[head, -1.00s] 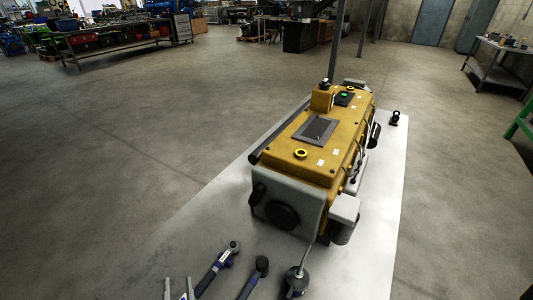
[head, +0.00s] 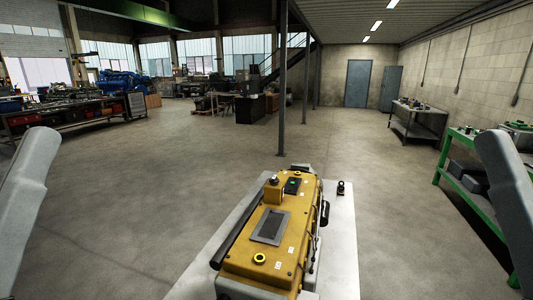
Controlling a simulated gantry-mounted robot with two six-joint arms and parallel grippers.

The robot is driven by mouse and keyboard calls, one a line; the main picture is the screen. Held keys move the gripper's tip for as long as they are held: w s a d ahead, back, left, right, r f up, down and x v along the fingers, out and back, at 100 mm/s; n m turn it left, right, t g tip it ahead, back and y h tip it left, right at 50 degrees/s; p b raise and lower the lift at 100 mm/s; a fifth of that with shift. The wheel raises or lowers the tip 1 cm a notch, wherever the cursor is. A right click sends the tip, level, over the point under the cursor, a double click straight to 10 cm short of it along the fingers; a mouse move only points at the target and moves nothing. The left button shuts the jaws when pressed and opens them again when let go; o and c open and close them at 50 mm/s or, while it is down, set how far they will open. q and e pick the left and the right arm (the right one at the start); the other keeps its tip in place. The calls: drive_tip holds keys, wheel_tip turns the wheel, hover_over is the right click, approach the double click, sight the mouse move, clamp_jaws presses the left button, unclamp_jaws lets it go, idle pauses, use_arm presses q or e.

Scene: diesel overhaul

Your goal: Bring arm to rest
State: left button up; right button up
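My two arms show as pale grey links at the left and right edges of the head view. Neither gripper is in the frame, so their state is hidden. A yellow diesel engine (head: 243,266) lies on a light grey table (head: 343,250) at the bottom middle. Its top carries a dark rectangular plate (head: 271,227), yellow rings and a small green spot. The engine's near end is cut off by the lower edge.
A small black part (head: 341,188) stands on the table right of the engine. A green-framed bench (head: 467,185) is at the right, and a grey metal table (head: 418,122) is behind it. A workbench (head: 70,120) stands far left. A post (head: 282,90) rises behind the table; open floor surrounds it.

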wheel_tip(320, 180, up, 34)
drive_tip(key=p, duration=2.9)
drive_tip(key=shift+f, duration=0.1)
